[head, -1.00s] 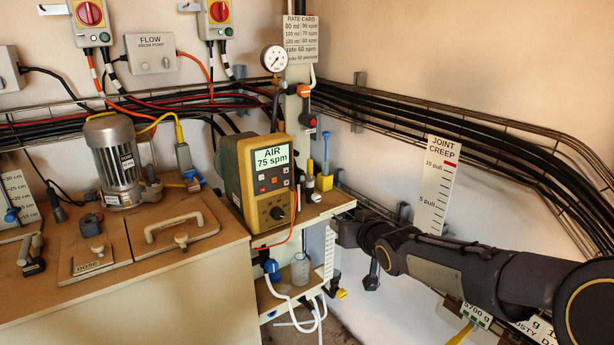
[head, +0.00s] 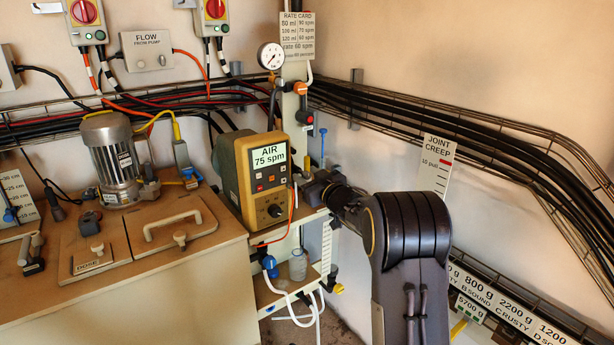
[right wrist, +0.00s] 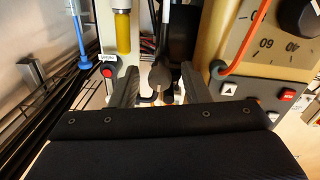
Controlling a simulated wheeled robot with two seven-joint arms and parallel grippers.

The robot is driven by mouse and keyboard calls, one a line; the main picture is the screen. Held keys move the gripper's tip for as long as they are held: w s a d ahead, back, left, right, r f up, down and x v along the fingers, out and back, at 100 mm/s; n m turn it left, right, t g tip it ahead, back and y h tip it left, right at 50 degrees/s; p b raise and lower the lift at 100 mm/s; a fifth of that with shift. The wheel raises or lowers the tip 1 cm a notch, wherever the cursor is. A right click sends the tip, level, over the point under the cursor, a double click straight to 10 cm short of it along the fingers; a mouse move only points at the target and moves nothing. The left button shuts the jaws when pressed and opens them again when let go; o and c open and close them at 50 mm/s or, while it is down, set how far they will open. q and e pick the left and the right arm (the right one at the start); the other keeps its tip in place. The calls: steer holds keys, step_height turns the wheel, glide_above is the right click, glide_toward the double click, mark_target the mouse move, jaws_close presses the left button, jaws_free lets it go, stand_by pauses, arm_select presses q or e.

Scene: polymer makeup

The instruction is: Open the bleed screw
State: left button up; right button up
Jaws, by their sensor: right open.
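My right gripper (right wrist: 160,90) is open, its two dark fingers pointing at the fittings beside the yellow pump (head: 262,180). A small dark round knob (right wrist: 159,76) shows between the fingers in the right wrist view, with a gap on each side. It may be the bleed screw, but no label on it can be read. In the head view my right gripper (head: 306,181) is at the pump's right side, above the small shelf. My arm hides most of the fittings there. My left gripper is not in view.
The pump's front panel (right wrist: 268,75) and a red-orange tube (right wrist: 238,60) are close on the right in the wrist view. Cables (head: 450,125) run along the wall.

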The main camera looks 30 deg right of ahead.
steer(key=shift+w, duration=0.3)
jaws_close()
